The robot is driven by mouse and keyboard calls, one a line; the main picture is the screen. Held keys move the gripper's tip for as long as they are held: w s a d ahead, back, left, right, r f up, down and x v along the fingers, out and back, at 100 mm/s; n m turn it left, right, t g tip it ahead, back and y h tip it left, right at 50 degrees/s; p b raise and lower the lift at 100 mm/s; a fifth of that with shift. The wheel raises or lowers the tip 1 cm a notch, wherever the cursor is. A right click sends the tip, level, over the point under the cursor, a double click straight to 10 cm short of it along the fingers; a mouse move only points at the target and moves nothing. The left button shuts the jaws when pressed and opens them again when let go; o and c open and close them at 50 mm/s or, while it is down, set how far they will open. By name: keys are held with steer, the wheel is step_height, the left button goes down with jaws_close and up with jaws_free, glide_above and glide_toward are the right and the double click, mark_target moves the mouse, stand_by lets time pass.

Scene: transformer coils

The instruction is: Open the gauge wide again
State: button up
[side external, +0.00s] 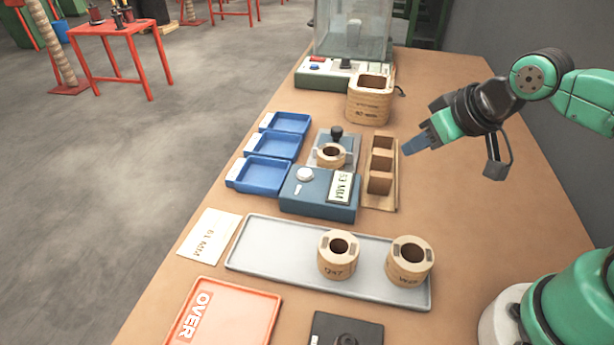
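A blue box (297,193) with a white button and a small display stands at the middle of the table. Touching or close behind it is a grey plate fixture (321,158) with a black knob (336,133); a small tan ring coil (331,154) sits on it. Which of these parts is the gauge, and how wide its jaws stand, I cannot tell. My gripper (409,146) is to the right of the fixture, above the table beyond a wooden rack, touching nothing. Its blue fingers overlap in this view, so their gap is hidden.
The wooden rack (391,190) stands between fixture and gripper. Several blue trays (273,145) lie left. A grey tray (262,262) holds two coils (337,266). A red OVER tray (251,313) is in front. A larger coil (368,110) and clear-covered machine (352,30) stand behind.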

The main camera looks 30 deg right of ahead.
steer(key=o, duration=0.3)
steer(key=shift+w+r, duration=0.2)
steer(key=shift+w, duration=0.1)
steer(key=shift+o, duration=1.4)
steer(key=w+r+g, duration=0.1)
steer(key=w, duration=0.6)
steer(key=shift+w+d+r, duration=0.15)
steer(key=shift+w+d, duration=0.05)
steer(key=g, duration=0.1)
glide_toward(337, 129)
steer(key=x, duration=0.2)
steer(key=shift+w+f, duration=0.2)
steer(key=shift+f, duration=0.15)
steer(key=shift+w+f+g, duration=0.3)
steer(key=shift+w+f, duration=0.25)
steer(key=shift+f, duration=0.3)
steer(key=shift+x, duration=2.25)
jaws_close()
